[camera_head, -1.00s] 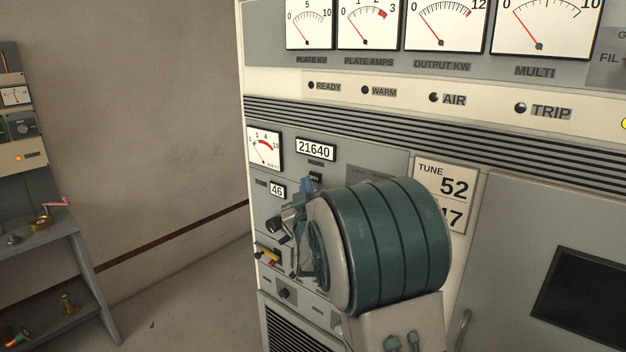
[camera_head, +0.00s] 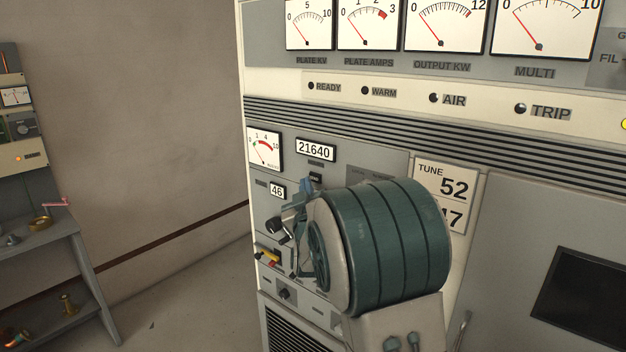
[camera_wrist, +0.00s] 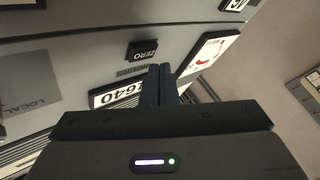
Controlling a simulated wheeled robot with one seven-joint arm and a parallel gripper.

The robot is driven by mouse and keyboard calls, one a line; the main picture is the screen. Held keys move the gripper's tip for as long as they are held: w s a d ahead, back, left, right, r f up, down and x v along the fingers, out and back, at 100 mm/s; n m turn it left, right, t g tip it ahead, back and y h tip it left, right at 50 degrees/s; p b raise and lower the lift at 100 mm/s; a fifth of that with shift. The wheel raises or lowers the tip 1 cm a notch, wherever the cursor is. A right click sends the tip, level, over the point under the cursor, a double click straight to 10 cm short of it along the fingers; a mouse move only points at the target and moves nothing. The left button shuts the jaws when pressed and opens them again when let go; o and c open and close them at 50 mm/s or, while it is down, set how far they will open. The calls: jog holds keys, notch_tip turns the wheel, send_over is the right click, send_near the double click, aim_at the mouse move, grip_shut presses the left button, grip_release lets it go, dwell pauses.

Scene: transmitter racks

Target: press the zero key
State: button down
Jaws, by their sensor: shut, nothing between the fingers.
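The zero key (camera_wrist: 142,50) is a small black block marked ZERO on the grey panel in the wrist view. In the head view it is a small dark block (camera_head: 315,178) below the counter window. My gripper (camera_wrist: 161,70) is shut and empty, its two dark fingers side by side. In the wrist view the fingertips appear just beside the key, toward the counter; I cannot tell whether they touch it. In the head view the bluish gripper (camera_head: 301,190) is partly hidden behind my arm. The counter (camera_head: 315,149) reads 21640; it shows partly in the wrist view (camera_wrist: 118,94).
A red-arc meter (camera_head: 264,148) and a window reading 46 (camera_head: 278,190) are close by on the panel. Yellow and red handles (camera_head: 267,256) and a dark knob (camera_head: 284,293) are lower down. A grey bench (camera_head: 40,238) stands at the left, with open floor between.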

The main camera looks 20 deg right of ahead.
dwell(0.8)
jog(key=shift+w+d+b, duration=0.35)
jog(key=shift+b, duration=0.3)
jog(key=shift+w+d+b, duration=0.2)
jog(key=shift+d+b, duration=0.15)
jog(key=shift+b, duration=0.05)
dwell(0.3)
jog(key=shift+a, duration=0.1)
jog(key=shift+s+a+b, duration=0.5)
jog(key=shift+a+b, duration=0.05)
jog(key=shift+b, duration=0.05)
jog(key=shift+a, duration=0.1)
